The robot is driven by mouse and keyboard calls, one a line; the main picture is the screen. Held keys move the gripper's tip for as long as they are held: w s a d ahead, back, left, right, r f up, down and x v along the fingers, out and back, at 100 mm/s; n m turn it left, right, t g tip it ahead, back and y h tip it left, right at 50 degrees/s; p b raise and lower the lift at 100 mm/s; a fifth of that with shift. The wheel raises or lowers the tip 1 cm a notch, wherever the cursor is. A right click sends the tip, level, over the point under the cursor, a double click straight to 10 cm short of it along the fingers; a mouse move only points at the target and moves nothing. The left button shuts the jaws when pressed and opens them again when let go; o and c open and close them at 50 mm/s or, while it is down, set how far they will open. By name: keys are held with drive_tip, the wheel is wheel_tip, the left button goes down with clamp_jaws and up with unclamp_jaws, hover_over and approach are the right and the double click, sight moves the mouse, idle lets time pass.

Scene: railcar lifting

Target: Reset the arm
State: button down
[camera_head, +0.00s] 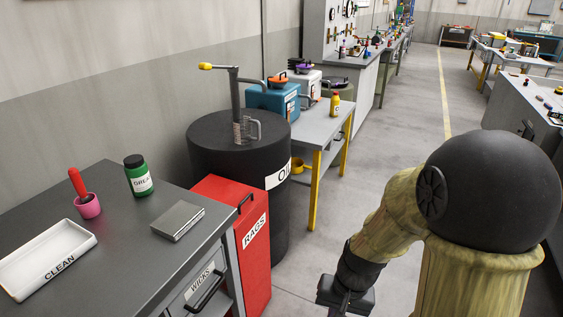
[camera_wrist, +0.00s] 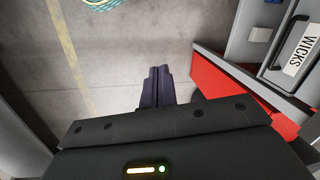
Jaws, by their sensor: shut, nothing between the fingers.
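My arm stands at the right of the head view, bent at the elbow, with its lower part hanging down. My gripper (camera_head: 343,300) shows at the bottom edge of the head view, cut off by the frame. In the wrist view my gripper (camera_wrist: 158,80) points down over bare grey floor, with its two dark fingers together and nothing between them. It hangs in the aisle, to the right of the red RAGS bin (camera_head: 238,232) in the head view and apart from it. In the wrist view the bin (camera_wrist: 222,85) lies right of the fingers.
A grey workbench (camera_head: 118,232) with a WICKS drawer (camera_head: 203,290) stands at left. Behind it are a black oil drum (camera_head: 228,170) and a yellow-legged table (camera_head: 322,133). Benches line the right side. The floor aisle (camera_head: 395,120) between is clear.

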drive_tip(key=d+r+n+t+h+p, duration=0.1)
drive_tip(key=d+r+n+t+p, duration=0.1)
drive_tip(key=r+p, duration=1.3)
wheel_tip(320, 180, up, 6)
drive_tip(key=shift+s+d+f+t+h+p, duration=0.15)
drive_tip(key=shift+s+d+t+h+p, duration=0.25)
drive_tip(key=shift+d, duration=0.4)
